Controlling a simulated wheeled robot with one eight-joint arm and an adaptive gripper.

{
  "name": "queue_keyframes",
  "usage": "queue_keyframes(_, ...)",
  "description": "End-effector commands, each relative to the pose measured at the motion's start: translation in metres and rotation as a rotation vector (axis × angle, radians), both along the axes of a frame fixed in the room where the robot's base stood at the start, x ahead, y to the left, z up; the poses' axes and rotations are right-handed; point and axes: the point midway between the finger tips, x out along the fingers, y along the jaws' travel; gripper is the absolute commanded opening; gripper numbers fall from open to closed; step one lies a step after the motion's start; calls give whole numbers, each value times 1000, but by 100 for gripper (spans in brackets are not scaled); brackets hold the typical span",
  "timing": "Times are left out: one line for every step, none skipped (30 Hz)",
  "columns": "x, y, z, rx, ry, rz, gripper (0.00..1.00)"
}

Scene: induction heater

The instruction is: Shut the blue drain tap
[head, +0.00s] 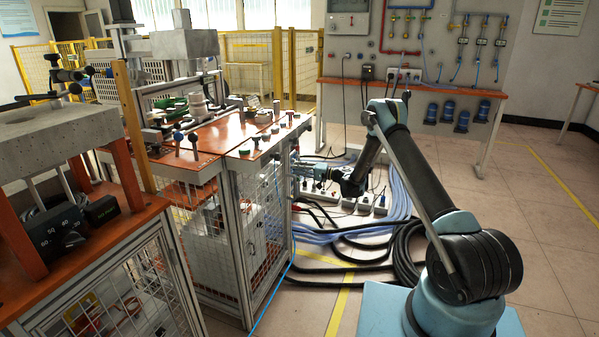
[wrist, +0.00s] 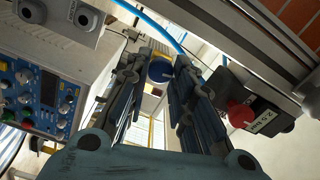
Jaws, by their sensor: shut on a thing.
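The blue drain tap shows in the wrist view as a round blue knob (wrist: 160,69) between my fingertips. My gripper (wrist: 159,80) is closed around it, with one finger on each side. The tap's body and the angle of its handle are hidden behind the fingers. In the head view my gripper (head: 305,168) reaches in from the right, low beside the right end of the orange-topped bench (head: 235,133). The tap cannot be made out in that view.
In the wrist view a red knob (wrist: 240,115) with a label sits right of my fingers, and an instrument panel (wrist: 38,97) is at left. A blue hose (wrist: 155,22) passes above. In the head view, thick black hoses (head: 400,250) lie on the floor.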

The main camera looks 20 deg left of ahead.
Motion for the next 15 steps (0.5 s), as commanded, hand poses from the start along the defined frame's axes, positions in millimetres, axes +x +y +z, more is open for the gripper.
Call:
queue_keyframes(4, -1, 0, 3, 33, -8, 0)
queue_keyframes(4, -1, 0, 4, 54, -8, 0)
queue_keyframes(4, -1, 0, 7, 81, -9, 0)
queue_keyframes(4, -1, 0, 8, 101, -9, 0)
queue_keyframes(4, -1, 0, 9, 118, -9, 0)
queue_keyframes(4, -1, 0, 11, 140, -9, 0)
queue_keyframes(4, -1, -1, 12, 156, -9, 0)
queue_keyframes(4, -1, -1, 13, 169, -9, 0)
queue_keyframes(4, -1, -1, 15, 187, -9, 0)
queue_keyframes(4, -1, -1, 16, 198, -9, 0)
queue_keyframes(4, -1, -1, 16, 209, -9, 0)
queue_keyframes(4, -1, -1, 17, 222, -9, 0)
queue_keyframes(5, -1, -1, 18, 229, -9, 0)
queue_keyframes(5, -1, -1, 19, 237, -9, 0)
queue_keyframes(5, -1, -1, 19, 245, -9, 0)
